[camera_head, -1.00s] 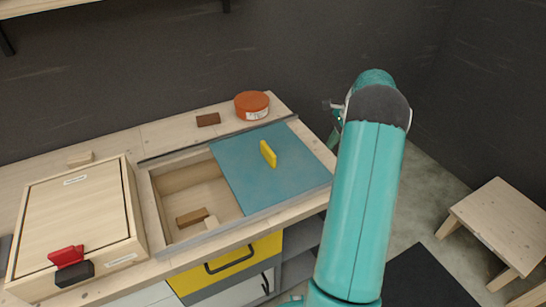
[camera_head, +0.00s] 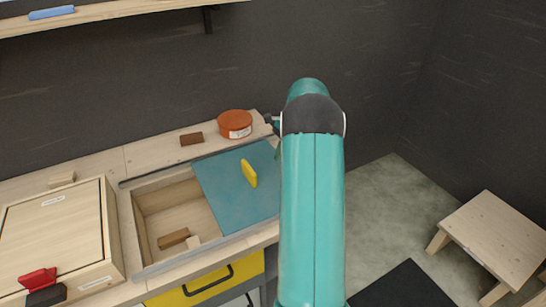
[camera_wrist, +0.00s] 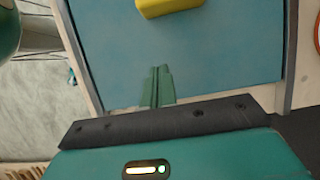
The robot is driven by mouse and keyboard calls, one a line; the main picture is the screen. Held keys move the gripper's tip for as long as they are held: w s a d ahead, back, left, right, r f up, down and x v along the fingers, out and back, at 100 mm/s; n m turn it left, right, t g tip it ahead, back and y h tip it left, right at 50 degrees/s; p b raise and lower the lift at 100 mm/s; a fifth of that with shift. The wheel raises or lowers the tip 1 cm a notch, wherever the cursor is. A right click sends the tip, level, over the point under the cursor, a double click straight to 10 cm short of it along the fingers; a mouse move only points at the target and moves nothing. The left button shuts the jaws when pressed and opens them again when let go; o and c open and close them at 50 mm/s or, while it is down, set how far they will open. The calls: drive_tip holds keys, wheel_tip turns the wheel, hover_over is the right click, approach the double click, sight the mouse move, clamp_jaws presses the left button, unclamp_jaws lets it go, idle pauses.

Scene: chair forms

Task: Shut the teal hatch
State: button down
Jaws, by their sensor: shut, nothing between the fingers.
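The teal hatch (camera_head: 232,192) is a flat sliding panel in a grey-railed frame set in the wooden counter. It stands partly open: it covers the right part of the opening, and the left part is uncovered. A yellow handle (camera_head: 249,173) stands up from the panel. In the wrist view, the teal panel (camera_wrist: 215,60) fills the middle and the yellow handle (camera_wrist: 168,7) is at the top edge. My gripper (camera_wrist: 158,72) is shut and empty, its green fingertips over the panel, short of the handle. In the head view my arm hides the gripper and the panel's right end.
Two wooden blocks (camera_head: 174,238) lie in the open compartment. A wooden box (camera_head: 55,235) with a red clip (camera_head: 38,279) stands to the left. An orange round tin (camera_head: 235,123) and a brown block (camera_head: 191,139) lie behind the hatch. A stool (camera_head: 495,235) stands at right.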

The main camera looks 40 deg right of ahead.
sight(258, 184)
drive_tip(key=x, duration=0.7)
drive_tip(key=a, duration=0.2)
drive_tip(key=w+a, duration=0.1)
drive_tip(key=shift+a+f, duration=0.2)
drive_tip(key=shift+f, duration=0.1)
drive_tip(key=shift+w+a, duration=0.1)
drive_tip(key=shift+a, duration=0.3)
drive_tip(key=shift+a, duration=0.1)
drive_tip(key=w+a, duration=0.3)
drive_tip(key=a, duration=0.9)
drive_tip(key=w+a, duration=0.4)
drive_tip(key=a, duration=0.9)
drive_tip(key=shift+w, duration=0.25)
